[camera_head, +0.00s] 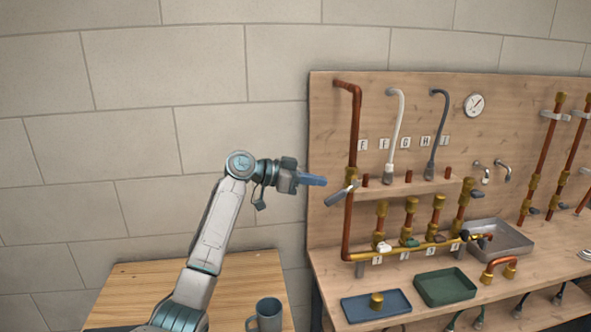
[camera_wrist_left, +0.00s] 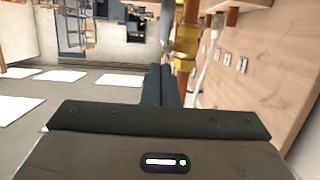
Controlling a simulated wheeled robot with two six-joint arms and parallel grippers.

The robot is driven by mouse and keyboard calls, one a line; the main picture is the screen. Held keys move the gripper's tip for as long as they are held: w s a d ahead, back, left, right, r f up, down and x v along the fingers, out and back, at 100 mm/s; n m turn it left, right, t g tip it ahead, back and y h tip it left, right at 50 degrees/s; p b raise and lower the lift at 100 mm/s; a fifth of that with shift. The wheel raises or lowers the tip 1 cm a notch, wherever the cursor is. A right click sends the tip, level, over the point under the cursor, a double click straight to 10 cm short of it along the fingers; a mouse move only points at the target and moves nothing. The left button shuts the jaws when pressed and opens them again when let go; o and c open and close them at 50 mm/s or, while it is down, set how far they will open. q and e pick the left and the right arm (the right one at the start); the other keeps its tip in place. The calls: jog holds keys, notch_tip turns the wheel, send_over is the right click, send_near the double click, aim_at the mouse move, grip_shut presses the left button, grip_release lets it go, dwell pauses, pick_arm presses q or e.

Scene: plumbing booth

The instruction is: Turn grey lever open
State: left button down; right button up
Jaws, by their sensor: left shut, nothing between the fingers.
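The grey lever (camera_head: 341,194) sits on a brass valve (camera_head: 351,175) in the tall copper pipe at the left end of the pipe board. The lever slants down and to the left from the valve. My left gripper (camera_head: 322,181) is shut and empty, pointing right, just left of the valve and a little above the lever in the head view. I cannot tell whether it touches the lever. The left wrist view shows the shut fingers (camera_wrist_left: 162,85) beside the brass valve (camera_wrist_left: 185,47). The lever cannot be made out there. My right gripper is not in view.
The wooden board (camera_head: 330,110) carries copper pipes, hoses and a gauge (camera_head: 474,105). A blue tray (camera_head: 352,309), a green tray (camera_head: 446,302) and a grey basin (camera_head: 513,246) are on the bench. A mug (camera_head: 268,315) stands on the left table (camera_head: 235,272).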

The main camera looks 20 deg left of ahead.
aim_at(337, 194)
pick_arm(q)
jog(key=f, duration=0.1)
jog(key=d+f+p, duration=0.1)
jog(key=f, duration=0.1)
jog(key=shift+w+d, duration=0.15)
jog(key=shift+w, duration=0.25)
jog(key=shift+w+d+f, duration=0.1)
jog(key=shift+d+f, duration=0.05)
jog(key=shift+f, duration=0.1)
